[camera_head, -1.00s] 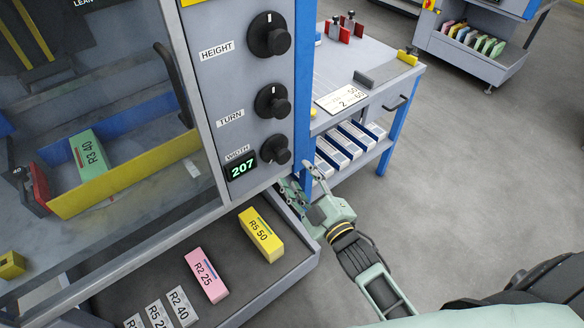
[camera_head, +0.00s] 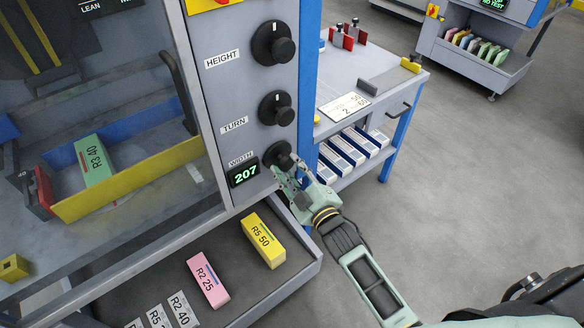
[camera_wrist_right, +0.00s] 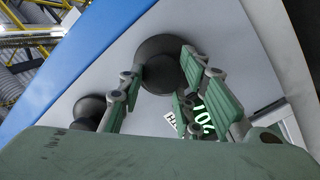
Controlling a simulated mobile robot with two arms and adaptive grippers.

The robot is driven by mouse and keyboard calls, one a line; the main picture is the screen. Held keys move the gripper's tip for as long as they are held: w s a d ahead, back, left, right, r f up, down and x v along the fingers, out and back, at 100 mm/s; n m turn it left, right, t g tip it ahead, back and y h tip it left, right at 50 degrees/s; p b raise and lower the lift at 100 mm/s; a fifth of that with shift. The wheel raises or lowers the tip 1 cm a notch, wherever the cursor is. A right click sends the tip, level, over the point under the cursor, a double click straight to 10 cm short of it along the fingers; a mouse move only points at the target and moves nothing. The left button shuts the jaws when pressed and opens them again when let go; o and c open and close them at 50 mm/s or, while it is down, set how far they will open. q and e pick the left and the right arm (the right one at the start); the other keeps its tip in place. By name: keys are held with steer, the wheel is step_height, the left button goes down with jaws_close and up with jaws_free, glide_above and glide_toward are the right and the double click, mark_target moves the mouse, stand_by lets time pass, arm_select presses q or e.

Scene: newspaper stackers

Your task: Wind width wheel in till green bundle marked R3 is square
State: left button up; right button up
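The green bundle marked R3 40 (camera_head: 94,160) lies behind the clear pane in the head view, between a blue guide (camera_head: 135,122) and a yellow guide (camera_head: 130,186). It looks slanted in the picture; I cannot tell how square it is. The black width wheel (camera_head: 277,155) is the lowest of the panel knobs, beside a display (camera_head: 243,174) reading 207. My right gripper (camera_head: 283,172) is at this wheel. In the wrist view its fingers are spread on either side of the wheel (camera_wrist_right: 160,64); firm contact is not clear. My left gripper is not in view.
The height knob (camera_head: 272,43) and turn knob (camera_head: 276,108) sit above the width wheel. A lower tray (camera_head: 232,293) holds a yellow R5 50 bundle (camera_head: 262,240) and a pink R2 25 bundle (camera_head: 208,279). A grey side cart (camera_head: 390,85) stands close right; open floor lies beyond.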

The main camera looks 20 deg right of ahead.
steer(key=shift+d+r, duration=0.15)
steer(key=c, duration=0.5)
steer(key=shift+o, duration=0.2)
steer(key=shift+r+m+p, duration=0.2)
steer(key=shift+m+p, duration=0.1)
steer(key=shift+p, duration=0.3)
steer(key=shift+w, duration=0.1)
steer(key=o, duration=1)
steer(key=shift+d+f, duration=0.15)
steer(key=shift+o, duration=0.2)
steer(key=shift+f, duration=0.1)
steer(key=shift+s, duration=0.4)
steer(key=s+d, duration=0.2)
steer(key=s, duration=0.9)
steer(key=shift+s, duration=0.1)
steer(key=shift+c, duration=0.2)
